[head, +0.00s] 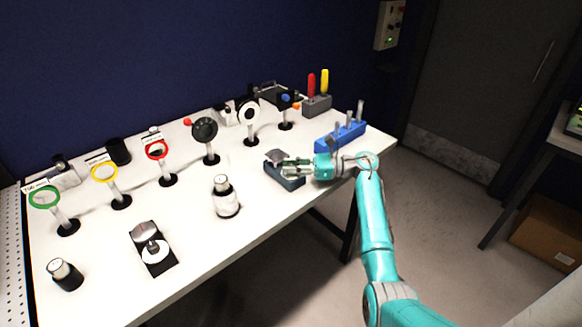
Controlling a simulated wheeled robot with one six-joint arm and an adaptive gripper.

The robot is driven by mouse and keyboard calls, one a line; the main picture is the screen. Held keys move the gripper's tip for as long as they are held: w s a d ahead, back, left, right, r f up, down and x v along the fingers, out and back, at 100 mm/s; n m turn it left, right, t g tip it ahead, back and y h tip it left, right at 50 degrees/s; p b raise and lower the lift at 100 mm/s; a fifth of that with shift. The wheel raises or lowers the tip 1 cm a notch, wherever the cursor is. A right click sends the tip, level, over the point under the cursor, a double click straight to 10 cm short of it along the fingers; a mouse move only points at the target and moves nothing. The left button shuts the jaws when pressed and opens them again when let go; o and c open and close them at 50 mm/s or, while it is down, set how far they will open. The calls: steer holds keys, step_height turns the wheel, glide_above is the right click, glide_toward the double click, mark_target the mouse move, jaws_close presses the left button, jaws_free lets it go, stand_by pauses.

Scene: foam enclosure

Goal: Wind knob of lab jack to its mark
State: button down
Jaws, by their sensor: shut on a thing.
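The lab jack (287,182), a small dark grey unit with a grey plate (275,155) at its back left, sits on the white table right of the middle in the head view. My gripper (291,167) reaches in from the right, level and low over the jack. Its fingers are closed at the jack's knob. The knob is hidden by the fingers, and I cannot make out its mark.
A blue rack (341,136) with upright pegs stands just behind my gripper. Ringed lens posts line the back, including a red ring (157,149).

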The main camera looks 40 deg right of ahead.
steer(key=shift+n+g+y, duration=1.3)
steer(key=shift+n+g, duration=0.3)
steer(key=shift+g, duration=0.6)
steer(key=shift+f+g, duration=0.1)
steer(key=shift+g, duration=0.2)
steer(key=c, duration=0.9)
jaws_free()
steer(key=shift+t, duration=0.6)
